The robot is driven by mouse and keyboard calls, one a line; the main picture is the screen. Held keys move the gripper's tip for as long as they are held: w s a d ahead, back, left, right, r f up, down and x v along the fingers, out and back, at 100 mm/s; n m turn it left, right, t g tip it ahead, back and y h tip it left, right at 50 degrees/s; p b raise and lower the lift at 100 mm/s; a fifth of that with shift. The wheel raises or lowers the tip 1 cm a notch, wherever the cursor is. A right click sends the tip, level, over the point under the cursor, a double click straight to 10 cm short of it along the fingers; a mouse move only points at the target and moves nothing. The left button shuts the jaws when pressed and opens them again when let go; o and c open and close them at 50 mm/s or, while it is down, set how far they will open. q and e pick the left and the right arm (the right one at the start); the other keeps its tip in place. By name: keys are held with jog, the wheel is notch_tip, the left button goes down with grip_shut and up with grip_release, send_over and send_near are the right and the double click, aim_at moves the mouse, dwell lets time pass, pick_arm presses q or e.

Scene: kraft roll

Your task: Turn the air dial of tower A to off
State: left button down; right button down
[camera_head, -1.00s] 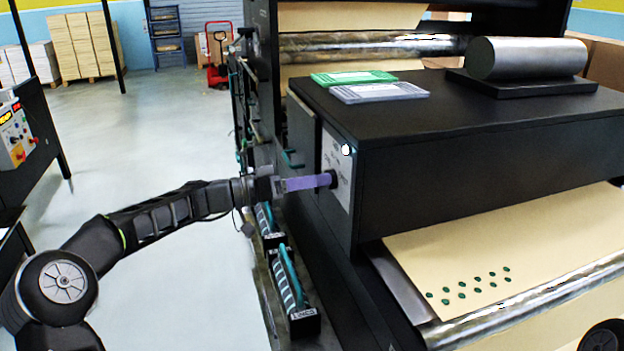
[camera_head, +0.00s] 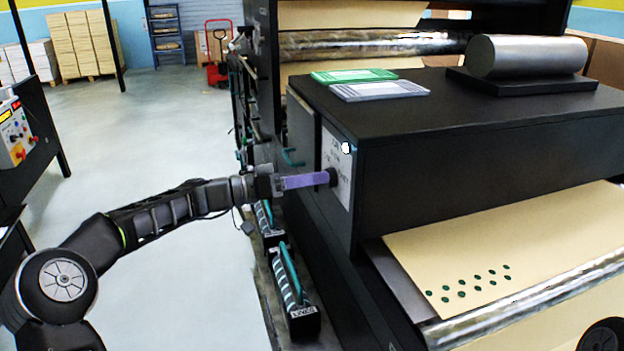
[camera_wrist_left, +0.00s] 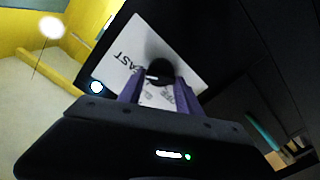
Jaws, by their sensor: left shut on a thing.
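The air dial (camera_wrist_left: 158,72) is a black knob on a white label plate (camera_head: 337,172) on the left end of the black tower box (camera_head: 345,215). My left gripper (camera_head: 328,179) reaches it from the left, and its purple fingers are shut on the dial. In the left wrist view the gripper (camera_wrist_left: 160,88) has one finger on each side of the dial. Part of the plate's lettering shows, upside down, with "FAST" the clearest; the dial's pointer setting is hard to read. My right gripper is not in view.
A small white round light (camera_head: 346,147) sits on the plate above the dial. Green and grey cards (camera_head: 380,90) and a metal cylinder (camera_head: 527,57) rest on top of the box. Black trays with teal handles (camera_head: 293,295) stand below. The floor at left is clear.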

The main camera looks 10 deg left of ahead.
pick_arm(q)
jog(key=n+p, duration=0.1)
jog(key=n, duration=0.7)
jog(key=n+p, duration=0.2)
jog(key=n, duration=0.6)
jog(key=n+p, duration=0.1)
jog(key=n, duration=0.6)
jog(key=shift+f+n, duration=0.3)
jog(key=shift+n, duration=0.1)
dwell(0.5)
